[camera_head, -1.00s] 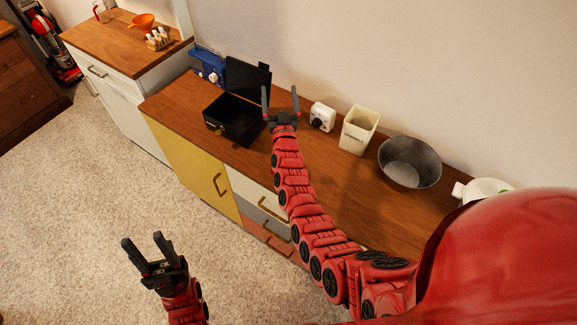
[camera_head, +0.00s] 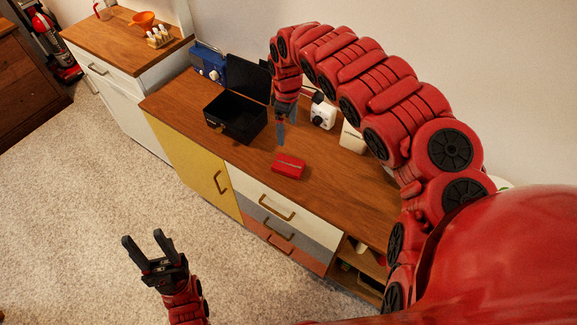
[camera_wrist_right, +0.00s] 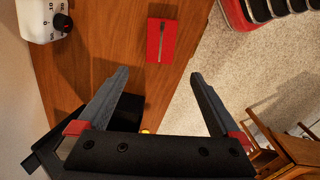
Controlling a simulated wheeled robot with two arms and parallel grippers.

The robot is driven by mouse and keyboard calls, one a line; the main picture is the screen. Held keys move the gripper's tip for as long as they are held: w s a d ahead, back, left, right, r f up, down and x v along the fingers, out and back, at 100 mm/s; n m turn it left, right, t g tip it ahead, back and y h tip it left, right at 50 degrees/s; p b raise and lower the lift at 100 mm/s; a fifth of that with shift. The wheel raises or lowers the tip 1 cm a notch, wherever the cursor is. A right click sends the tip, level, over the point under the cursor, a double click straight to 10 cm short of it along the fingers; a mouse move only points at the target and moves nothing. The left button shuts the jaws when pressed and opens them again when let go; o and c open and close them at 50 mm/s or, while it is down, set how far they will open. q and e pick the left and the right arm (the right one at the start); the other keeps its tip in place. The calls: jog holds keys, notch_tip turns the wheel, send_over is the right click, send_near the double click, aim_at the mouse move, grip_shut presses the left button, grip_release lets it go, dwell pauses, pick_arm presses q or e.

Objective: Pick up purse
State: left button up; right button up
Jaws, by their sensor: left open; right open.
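A small red purse (camera_head: 288,166) lies flat on the wooden counter near its front edge, right of the black box. It also shows in the right wrist view (camera_wrist_right: 161,41), with a zip-like line along it. My right gripper (camera_head: 287,138) is open and empty, pointing down above the counter just behind the purse. In the right wrist view its two fingers (camera_wrist_right: 155,95) are spread apart and the purse lies beyond their tips. My left gripper (camera_head: 151,243) is open and empty, low over the carpet, away from the counter.
An open black box (camera_head: 236,117) stands left of the purse, with a blue radio (camera_head: 208,63) behind it. A white timer (camera_head: 322,112) and a cream container (camera_head: 352,138) stand behind to the right. The counter (camera_head: 235,165) around the purse is clear.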

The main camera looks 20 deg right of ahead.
jog(key=b, duration=0.4)
send_over(288, 164)
notch_tip(288, 164, down, 7)
notch_tip(288, 164, down, 3)
jog(key=shift+f+p, duration=0.15)
jog(key=shift+p, duration=0.75)
jog(key=shift+f, duration=0.8)
jog(key=shift+f+p, duration=0.45)
jog(key=shift+p, duration=0.1)
notch_tip(288, 164, down, 4)
jog(key=shift+r+p, duration=0.25)
jog(key=shift+p, duration=0.35)
jog(key=shift+f, duration=0.45)
jog(key=shift+d, duration=0.1)
jog(key=c, duration=1.2)
